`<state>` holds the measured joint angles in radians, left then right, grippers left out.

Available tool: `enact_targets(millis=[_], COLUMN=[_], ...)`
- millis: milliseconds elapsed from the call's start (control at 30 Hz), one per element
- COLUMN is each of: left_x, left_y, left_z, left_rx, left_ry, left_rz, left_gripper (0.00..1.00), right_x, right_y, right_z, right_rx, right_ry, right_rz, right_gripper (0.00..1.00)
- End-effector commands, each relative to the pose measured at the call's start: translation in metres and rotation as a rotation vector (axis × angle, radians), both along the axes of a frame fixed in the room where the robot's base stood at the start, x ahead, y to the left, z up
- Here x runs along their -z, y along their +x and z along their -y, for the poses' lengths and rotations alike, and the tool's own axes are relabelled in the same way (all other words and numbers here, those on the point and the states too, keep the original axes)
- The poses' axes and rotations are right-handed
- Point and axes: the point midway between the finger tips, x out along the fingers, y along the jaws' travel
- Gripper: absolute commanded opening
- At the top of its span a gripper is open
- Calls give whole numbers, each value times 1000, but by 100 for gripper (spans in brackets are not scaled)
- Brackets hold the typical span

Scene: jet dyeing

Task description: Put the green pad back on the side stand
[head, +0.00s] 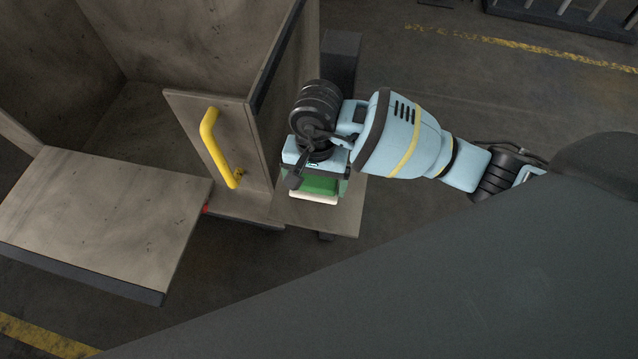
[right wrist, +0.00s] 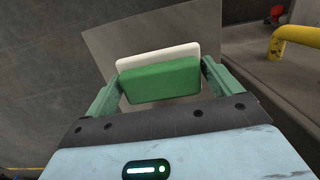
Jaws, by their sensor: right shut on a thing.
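The green pad (head: 318,185) has a green body and a white layer along one side. My right gripper (head: 316,180) points down and is shut on it. In the right wrist view the green pad (right wrist: 160,82) sits between the two green fingers. The side stand (head: 346,216) is a small flat grey-brown plate directly below the pad. The plate also shows behind the pad in the right wrist view (right wrist: 100,45). I cannot tell whether the pad touches the plate. My left gripper is out of view.
A worn metal cabinet stands left of the stand, with an upright panel (head: 185,125) carrying a yellow handle (head: 213,145). A flat metal shelf (head: 100,220) lies at the left. A dark grey surface fills the lower right. Open floor shows at the upper right.

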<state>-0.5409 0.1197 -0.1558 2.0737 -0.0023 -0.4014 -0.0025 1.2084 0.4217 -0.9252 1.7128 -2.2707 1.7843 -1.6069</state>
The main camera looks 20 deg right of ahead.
Motion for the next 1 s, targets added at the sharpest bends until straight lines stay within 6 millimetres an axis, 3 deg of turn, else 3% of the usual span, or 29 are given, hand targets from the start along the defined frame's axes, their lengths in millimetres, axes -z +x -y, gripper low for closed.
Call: enact_targets(millis=[67,300,767,800,833,1000], left_x=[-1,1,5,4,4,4], left_y=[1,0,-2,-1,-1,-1], left_z=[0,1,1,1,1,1], left_rx=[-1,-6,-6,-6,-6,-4], left_ry=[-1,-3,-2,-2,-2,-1], left_rz=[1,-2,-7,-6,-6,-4], left_gripper=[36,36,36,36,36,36], right_x=[1,34,40,39,39,39], right_y=[4,3,4,3,3,3], right_z=[12,9,9,9,9,9], right_rx=[7,3,2,2,2,2], right_ry=[-3,-1,-2,-2,-2,-2], right_rz=[0,-2,1,1,1,1], right_gripper=[65,65,65,95,99,100])
